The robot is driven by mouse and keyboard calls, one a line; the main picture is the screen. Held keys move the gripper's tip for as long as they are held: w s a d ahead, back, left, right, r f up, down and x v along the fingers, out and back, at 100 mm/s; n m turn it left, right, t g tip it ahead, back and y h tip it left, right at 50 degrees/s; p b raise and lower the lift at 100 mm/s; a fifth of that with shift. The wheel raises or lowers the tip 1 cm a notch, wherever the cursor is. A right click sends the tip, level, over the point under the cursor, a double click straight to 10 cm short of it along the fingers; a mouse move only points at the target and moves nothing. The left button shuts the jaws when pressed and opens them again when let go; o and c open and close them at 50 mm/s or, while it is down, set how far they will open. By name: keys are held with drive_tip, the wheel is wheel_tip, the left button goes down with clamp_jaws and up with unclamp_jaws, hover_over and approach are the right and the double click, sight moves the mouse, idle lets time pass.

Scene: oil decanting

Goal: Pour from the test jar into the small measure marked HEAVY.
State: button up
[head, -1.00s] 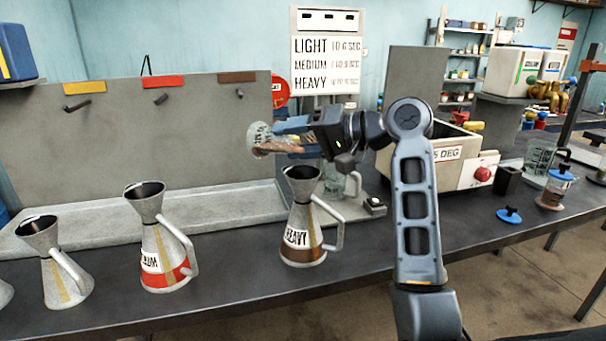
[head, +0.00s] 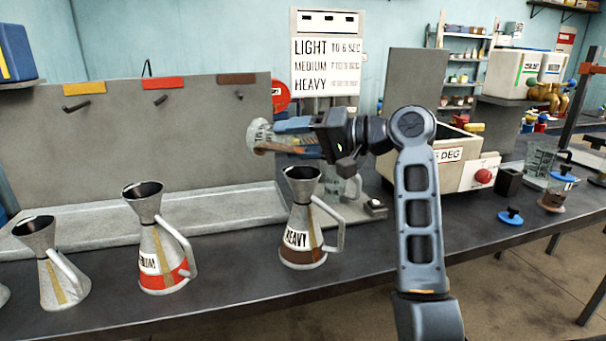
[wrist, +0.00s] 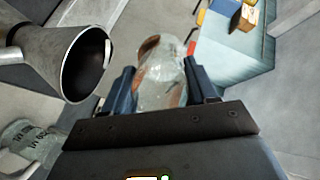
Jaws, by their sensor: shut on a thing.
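My gripper (head: 290,136) is shut on the test jar (head: 259,137), a clear glass vessel with brown oil in it. The jar is tilted onto its side, its end pointing left in the head view. In the wrist view the jar (wrist: 161,72) lies between the blue fingers (wrist: 162,84). The small measure marked HEAVY (head: 301,238) stands upright on the bench, a grey metal cone with a brown band, side handle and flared funnel mouth. The jar is above and left of its mouth, apart from it. The measure's dark open mouth (wrist: 87,64) shows left of the jar in the wrist view.
A red-banded measure (head: 160,250) and a plain-looking one (head: 55,270) stand further left. A glass beaker (head: 350,188) is behind the HEAVY measure. A heated bath (head: 440,170), a blue-lidded jar (head: 556,190) and a blue stopper (head: 510,216) are at the right.

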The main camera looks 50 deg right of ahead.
drive_tip(key=shift+s+t+b, duration=0.1)
drive_tip(key=shift+t+b, duration=0.2)
drive_tip(key=shift+b, duration=0.4)
drive_tip(key=shift+s+r+t+y+b, duration=0.15)
drive_tip(key=shift+r+t+y+b, duration=0.15)
drive_tip(key=shift+r+t+b, duration=0.35)
idle(0.6)
